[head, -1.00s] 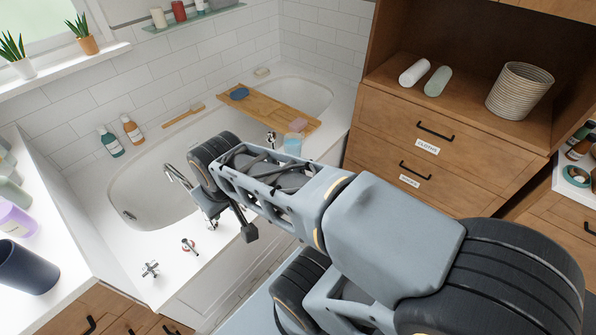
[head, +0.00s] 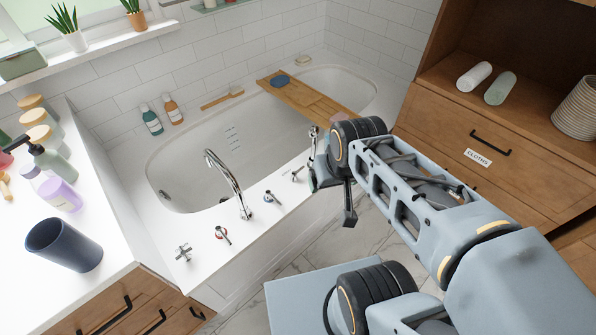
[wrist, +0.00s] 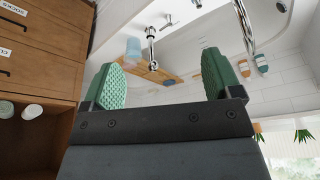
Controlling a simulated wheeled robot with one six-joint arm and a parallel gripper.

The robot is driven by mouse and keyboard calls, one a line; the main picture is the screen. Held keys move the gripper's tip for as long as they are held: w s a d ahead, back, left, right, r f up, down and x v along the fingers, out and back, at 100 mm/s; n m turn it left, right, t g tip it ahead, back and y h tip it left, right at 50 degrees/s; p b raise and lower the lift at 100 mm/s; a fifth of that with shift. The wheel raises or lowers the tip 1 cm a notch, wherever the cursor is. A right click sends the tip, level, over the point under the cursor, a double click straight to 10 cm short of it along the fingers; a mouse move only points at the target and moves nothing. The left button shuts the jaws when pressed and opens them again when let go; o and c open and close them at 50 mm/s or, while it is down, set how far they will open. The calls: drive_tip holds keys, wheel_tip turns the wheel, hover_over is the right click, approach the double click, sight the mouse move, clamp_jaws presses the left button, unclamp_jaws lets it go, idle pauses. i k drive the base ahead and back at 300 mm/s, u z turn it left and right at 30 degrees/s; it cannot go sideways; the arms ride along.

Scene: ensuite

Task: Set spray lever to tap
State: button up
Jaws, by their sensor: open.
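Chrome fittings line the white front deck of the bathtub. A small chrome lever (head: 293,173) stands right of the blue-marked tap handle (head: 271,197); a lever also shows in the wrist view (wrist: 170,22). I cannot tell for certain which fitting is the spray lever. The curved spout (head: 228,180) rises between the red-marked handle (head: 222,235) and the blue-marked one. A hand shower (wrist: 151,42) stands upright beyond my gripper (wrist: 165,82). My gripper's green pads are wide apart with nothing held. In the head view my wrist partly hides the gripper, beside the deck's right end.
A cross handle (head: 183,253) stands at the deck's left end. Wooden drawers (head: 480,155) stand right. A counter with a dark cup (head: 62,245) stands left.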

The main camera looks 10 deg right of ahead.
sight(293, 178)
drive_tip(key=z, duration=2.05)
drive_tip(key=i, duration=1.4)
drive_tip(key=u, duration=3.85)
drive_tip(key=i, duration=0.5)
drive_tip(key=u, duration=0.05)
